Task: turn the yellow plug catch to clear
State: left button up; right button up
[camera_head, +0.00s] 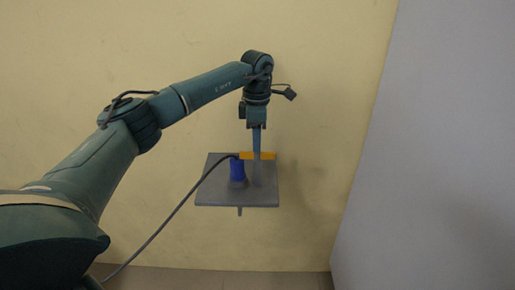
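The yellow catch (268,156) is a flat bar lying crosswise above a blue plug (237,171). The plug stands on a grey socket box or plate (215,197) against the wall, and a dark cable (178,208) runs from it down to the left. My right gripper is not in view.
A plain yellow wall (330,60) stands close behind the plate. A large grey panel (440,150) rises on the right, with free room between it and the plate. A strip of brown floor (220,280) shows below.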

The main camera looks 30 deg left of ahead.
aim_at(257, 155)
pick_arm(q)
jog(key=shift+f, duration=1.85)
jog(key=shift+c, duration=0.4)
grip_shut()
